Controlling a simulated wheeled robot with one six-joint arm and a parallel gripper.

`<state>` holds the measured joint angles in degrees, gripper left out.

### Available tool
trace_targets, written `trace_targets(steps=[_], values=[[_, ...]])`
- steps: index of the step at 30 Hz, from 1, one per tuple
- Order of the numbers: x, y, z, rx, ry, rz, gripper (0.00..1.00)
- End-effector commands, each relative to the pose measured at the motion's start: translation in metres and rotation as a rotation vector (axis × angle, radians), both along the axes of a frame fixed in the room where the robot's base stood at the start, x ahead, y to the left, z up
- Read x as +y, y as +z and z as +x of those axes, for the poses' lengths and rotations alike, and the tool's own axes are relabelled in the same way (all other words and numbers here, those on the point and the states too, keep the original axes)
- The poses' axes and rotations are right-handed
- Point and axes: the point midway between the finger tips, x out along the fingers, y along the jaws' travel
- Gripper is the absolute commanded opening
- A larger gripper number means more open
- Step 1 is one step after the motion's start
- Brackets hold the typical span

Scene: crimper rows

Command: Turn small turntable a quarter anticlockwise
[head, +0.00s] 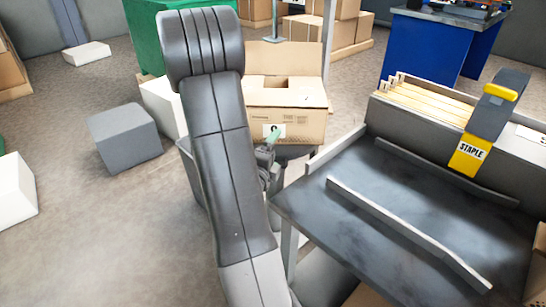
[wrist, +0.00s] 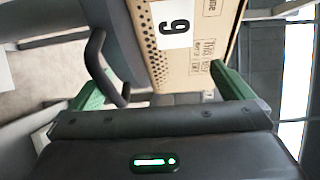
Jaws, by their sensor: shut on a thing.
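The small turntable (head: 297,152) is a dark disc, mostly hidden under a cardboard box (head: 285,126) in the head view. The box bears a white number label and fills the upper middle of the wrist view (wrist: 190,45). A dark curved handle (wrist: 97,58) sits beside the turntable's dark edge (wrist: 135,40), near the left green fingertip. My gripper (wrist: 160,92) has green fingers and is at the turntable's near side, shut on the handle; the exact contact is hard to see. In the head view my gripper (head: 270,148) is partly hidden by my arm.
A grey cube (head: 125,137) and a white block (head: 160,105) stand left of my arm. The floor at left is mostly free.

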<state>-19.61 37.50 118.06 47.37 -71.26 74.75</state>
Motion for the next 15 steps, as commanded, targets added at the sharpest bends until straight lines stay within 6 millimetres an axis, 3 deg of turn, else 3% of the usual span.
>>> trace_targets(steps=[1, 15], values=[[0.001, 0.013, -0.001, -0.034, -0.003, -0.004, 0.82], [0.014, 0.003, -0.031, -0.029, -0.005, -0.007, 0.82]])
